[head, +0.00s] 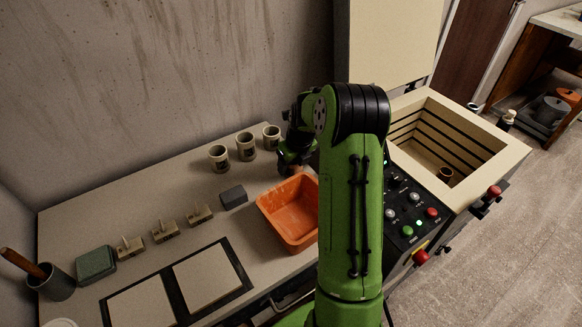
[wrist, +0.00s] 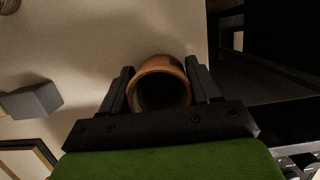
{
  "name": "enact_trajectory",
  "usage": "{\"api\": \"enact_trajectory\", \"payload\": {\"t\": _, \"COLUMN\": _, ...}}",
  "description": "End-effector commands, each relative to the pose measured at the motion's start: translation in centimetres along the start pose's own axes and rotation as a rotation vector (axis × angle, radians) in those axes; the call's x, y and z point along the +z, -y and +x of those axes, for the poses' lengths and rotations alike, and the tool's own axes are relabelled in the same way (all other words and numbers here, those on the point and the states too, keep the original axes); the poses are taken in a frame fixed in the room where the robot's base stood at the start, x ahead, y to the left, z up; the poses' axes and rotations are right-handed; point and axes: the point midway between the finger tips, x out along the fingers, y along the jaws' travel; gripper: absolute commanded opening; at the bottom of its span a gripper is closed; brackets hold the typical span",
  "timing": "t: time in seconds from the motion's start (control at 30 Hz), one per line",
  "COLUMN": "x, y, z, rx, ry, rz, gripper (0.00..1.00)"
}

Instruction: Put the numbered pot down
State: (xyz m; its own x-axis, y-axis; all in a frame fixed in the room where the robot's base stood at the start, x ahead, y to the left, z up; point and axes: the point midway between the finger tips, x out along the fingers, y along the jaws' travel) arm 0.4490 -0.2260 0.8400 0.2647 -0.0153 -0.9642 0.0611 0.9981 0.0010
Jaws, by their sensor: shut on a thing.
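The numbered pot (wrist: 158,78) is brown-orange with a dark hollow inside; the wrist view looks into its round mouth. My gripper (wrist: 161,70) has one finger on each side of it and is shut on it. A dark patch shows on the pot's far side, but I cannot read a number. In the head view my gripper (head: 289,160) is partly behind my green arm, near the bench's back right, and the held pot cannot be made out. The wrist view shows the pale bench top (wrist: 90,50) around the pot; I cannot tell whether they touch.
Three pale pots (head: 246,147) stand in a row at the bench's back. A grey block (head: 233,196) and an orange bin (head: 291,212) are nearby. An open kiln (head: 482,150) at right has a brown pot (head: 445,174) inside. Stamps (head: 165,232) stand further left.

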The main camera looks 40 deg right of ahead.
Motion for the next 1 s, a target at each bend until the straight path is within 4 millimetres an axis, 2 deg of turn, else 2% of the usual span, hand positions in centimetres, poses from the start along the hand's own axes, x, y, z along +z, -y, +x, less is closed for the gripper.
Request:
{"api": "enact_trajectory", "payload": {"t": 0.33, "x": -0.1, "y": 0.0, "z": 0.5, "rx": -0.001, "ry": 0.002, "rz": 0.0, "gripper": 0.29}}
{"api": "enact_trajectory", "payload": {"t": 0.37, "x": -0.1, "y": 0.0, "z": 0.4, "rx": -0.001, "ry": 0.002, "rz": 0.0, "gripper": 0.66}}
{"api": "enact_trajectory", "payload": {"t": 0.5, "x": -0.1, "y": 0.0, "z": 0.4, "rx": -0.001, "ry": 0.002, "rz": 0.0, "gripper": 0.87}}
{"api": "enact_trajectory", "payload": {"t": 0.8, "x": 0.1, "y": 0.0, "z": 0.0, "rx": -0.002, "ry": 0.003, "rz": -0.001, "gripper": 0.87}}
{"api": "enact_trajectory", "payload": {"t": 0.87, "x": 0.1, "y": 0.1, "z": -0.8, "rx": -0.003, "ry": 0.004, "rz": 0.0, "gripper": 0.87}}
{"api": "enact_trajectory", "payload": {"t": 1.0, "x": 0.2, "y": 0.1, "z": -4.2, "rx": -0.003, "ry": 0.005, "rz": -0.001, "gripper": 0.87}}
